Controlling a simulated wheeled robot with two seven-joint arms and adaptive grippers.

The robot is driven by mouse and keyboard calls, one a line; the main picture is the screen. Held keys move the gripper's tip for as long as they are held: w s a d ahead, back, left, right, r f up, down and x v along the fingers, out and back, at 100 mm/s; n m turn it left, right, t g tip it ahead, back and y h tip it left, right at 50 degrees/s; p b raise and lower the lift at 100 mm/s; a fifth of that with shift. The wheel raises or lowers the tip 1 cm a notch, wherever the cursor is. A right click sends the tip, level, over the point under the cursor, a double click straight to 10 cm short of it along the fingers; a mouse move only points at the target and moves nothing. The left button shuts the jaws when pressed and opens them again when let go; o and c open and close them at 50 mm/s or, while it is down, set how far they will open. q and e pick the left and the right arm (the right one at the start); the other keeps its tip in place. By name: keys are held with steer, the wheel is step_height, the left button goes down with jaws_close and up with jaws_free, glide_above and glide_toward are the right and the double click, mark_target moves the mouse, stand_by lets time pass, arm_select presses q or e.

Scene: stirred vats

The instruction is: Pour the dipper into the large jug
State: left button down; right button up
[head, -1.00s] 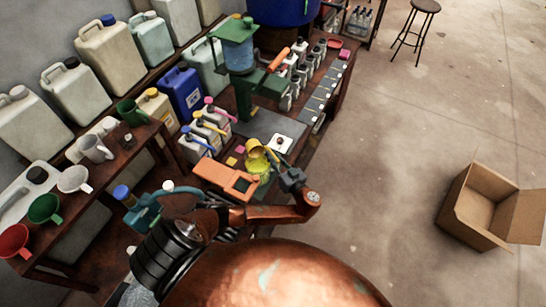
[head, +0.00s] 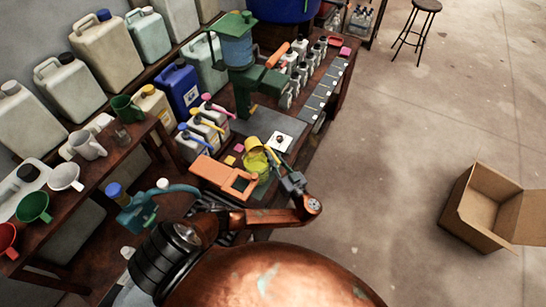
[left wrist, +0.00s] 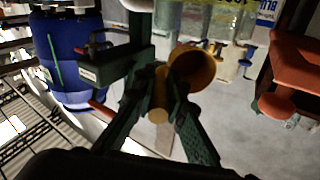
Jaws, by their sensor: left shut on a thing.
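The yellow dipper (head: 253,146) is tilted above the near end of the workbench in the head view. My left gripper (head: 287,180) is shut on its handle from the near right. In the left wrist view the dipper's round cup (left wrist: 192,67) shows just beyond the dark fingers (left wrist: 160,105), which close on its handle. A yellow-green vessel (head: 258,166), which looks like the large jug, stands directly below the dipper, partly hidden by it and by my gripper. I cannot tell whether liquid is running between them. My right gripper is not in view.
An orange device (head: 222,178) lies close left of the jug. White bottles with coloured pump tops (head: 205,128) stand behind it. A green stand machine (head: 240,60) rises farther back. A cardboard box (head: 490,210) is on the open floor.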

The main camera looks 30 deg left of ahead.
arm_select(q)
steer(key=shift+s+d+t+y+b, duration=0.15)
steer(key=shift+y+b, duration=0.4)
steer(key=shift+b, duration=0.4)
steer(key=shift+d+t+y+b, duration=0.15)
steer(key=shift+y+b, duration=0.4)
steer(key=shift+b, duration=0.35)
steer(key=shift+r+n+t+y+b, duration=0.45)
steer(key=shift+y+b, duration=0.45)
steer(key=shift+b, duration=0.55)
steer(key=shift+s+d, duration=0.1)
